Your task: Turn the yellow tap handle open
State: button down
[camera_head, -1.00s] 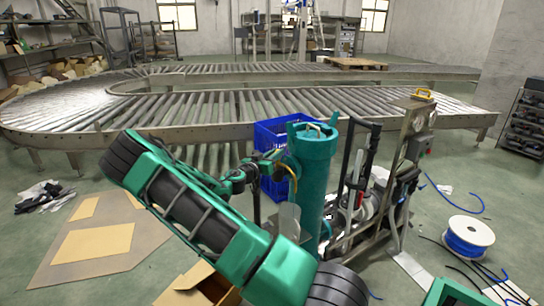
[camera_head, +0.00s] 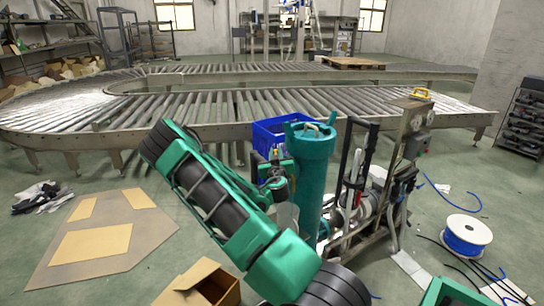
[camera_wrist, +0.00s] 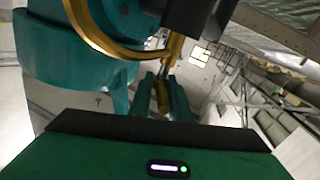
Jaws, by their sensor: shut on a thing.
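In the wrist view the two teal fingers of my gripper (camera_wrist: 163,92) stand on either side of a small yellow handle (camera_wrist: 163,100) and are shut on it. The handle's upper end is near a dark block, and a curved brass-yellow pipe (camera_wrist: 92,35) runs close above the fingers. The teal cylinder (camera_wrist: 65,50) is at the left. In the head view the teal cylinder (camera_head: 313,165) stands upright, and my wrist is just left of it. My arm and the cylinder largely hide the fingers and handle there.
A blue crate (camera_head: 268,137) stands behind the cylinder. A metal frame with hoses (camera_head: 385,180) is close on its right. A roller conveyor (camera_head: 200,115) fills the back. An open cardboard box (camera_head: 203,285) and a cable spool (camera_head: 466,236) are on the floor.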

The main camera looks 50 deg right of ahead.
jog(key=shift+d+t, duration=0.1)
jog(key=shift+t, duration=0.2)
jog(key=shift+s+d+f+n+y, duration=0.2)
jog(key=shift+s+f+n+y, duration=0.15)
jog(key=shift+f+y, duration=0.35)
jog(key=shift+s+d, duration=0.15)
dwell(0.4)
jog(key=c, duration=1.8)
grip_release()
jog(key=shift+w, duration=0.25)
